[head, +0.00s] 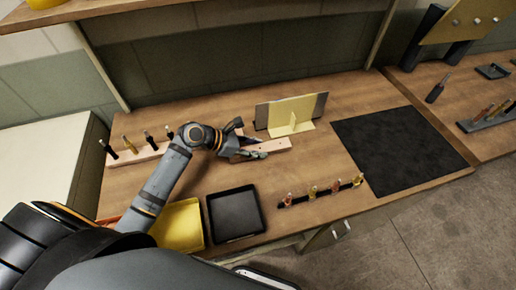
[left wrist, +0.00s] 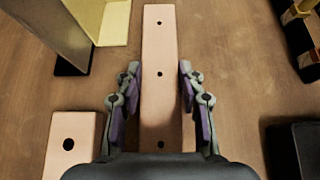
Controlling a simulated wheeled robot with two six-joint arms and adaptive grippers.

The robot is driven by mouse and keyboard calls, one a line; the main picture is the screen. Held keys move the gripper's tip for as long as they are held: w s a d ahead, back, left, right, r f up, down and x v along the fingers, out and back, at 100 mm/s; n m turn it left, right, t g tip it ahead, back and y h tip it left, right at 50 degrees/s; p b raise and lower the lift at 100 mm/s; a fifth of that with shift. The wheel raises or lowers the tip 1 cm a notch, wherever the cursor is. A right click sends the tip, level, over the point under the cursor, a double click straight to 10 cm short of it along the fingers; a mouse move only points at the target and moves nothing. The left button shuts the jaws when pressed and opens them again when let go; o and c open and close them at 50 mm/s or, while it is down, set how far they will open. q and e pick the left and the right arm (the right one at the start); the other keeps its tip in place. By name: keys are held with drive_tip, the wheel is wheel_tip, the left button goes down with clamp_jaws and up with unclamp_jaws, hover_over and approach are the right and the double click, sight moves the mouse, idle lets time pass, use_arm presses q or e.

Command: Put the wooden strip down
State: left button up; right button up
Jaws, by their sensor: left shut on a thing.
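The wooden strip (head: 272,146) is pale and narrow, with small dark holes along it. In the head view its free end points right, just in front of the yellow stand. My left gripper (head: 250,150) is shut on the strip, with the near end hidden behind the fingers. In the left wrist view the strip (left wrist: 159,45) runs straight away between the two fingers of the gripper (left wrist: 160,95). It lies flat over the tabletop; I cannot tell whether it touches the wood. My right gripper is not in view.
A yellow stand with a grey panel (head: 290,112) is behind the strip. A wooden tool rack (head: 125,159) is at left. A black tray (head: 234,213), a yellow tray (head: 180,224) and a dark tool rack (head: 322,192) are in front. A black mat (head: 398,150) lies at right.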

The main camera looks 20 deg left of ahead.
sight(256, 149)
use_arm(q)
drive_tip(key=shift+r, duration=0.35)
wheel_tip(256, 149, up, 3)
drive_tip(key=shift+f, duration=0.1)
drive_tip(key=s+d+r, duration=0.9)
drive_tip(key=s, duration=0.1)
drive_tip(key=shift+s+r+p, duration=0.25)
drive_tip(key=shift+s+p, duration=0.15)
